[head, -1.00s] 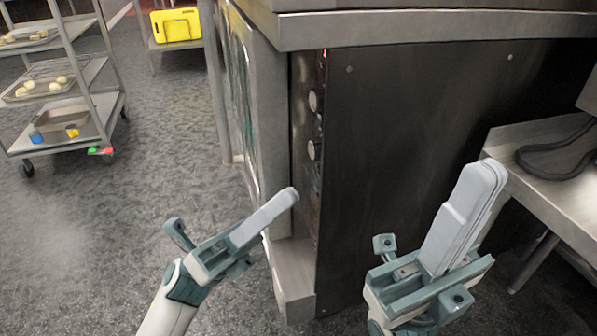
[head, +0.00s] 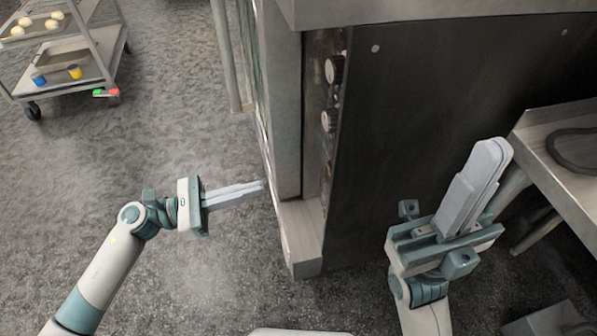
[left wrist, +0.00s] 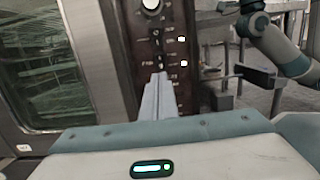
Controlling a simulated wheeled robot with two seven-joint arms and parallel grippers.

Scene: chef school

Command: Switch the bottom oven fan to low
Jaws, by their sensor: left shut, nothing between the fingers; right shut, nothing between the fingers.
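The oven's narrow control panel (head: 325,130) is seen edge-on in the head view, with an upper knob (head: 333,70) and a lower knob (head: 328,121). In the left wrist view the panel (left wrist: 172,20) faces me, with a pale round knob (left wrist: 151,4), small switches and white-lit squares. Small lettering (left wrist: 147,64), apparently "FAN", is just left of my fingertips. My left gripper (head: 262,187) is shut and empty, pointing at the oven front; its fingers (left wrist: 159,77) overlap the lower panel, partly hiding it. Contact cannot be told. My right gripper (head: 500,148) is shut and empty beside the oven's dark side.
The oven's glass door (left wrist: 35,65) is left of the panel. A wheeled rack (head: 85,70) with trays stands at the far left. A metal table (head: 570,165) is at the right. The floor left of the oven is clear.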

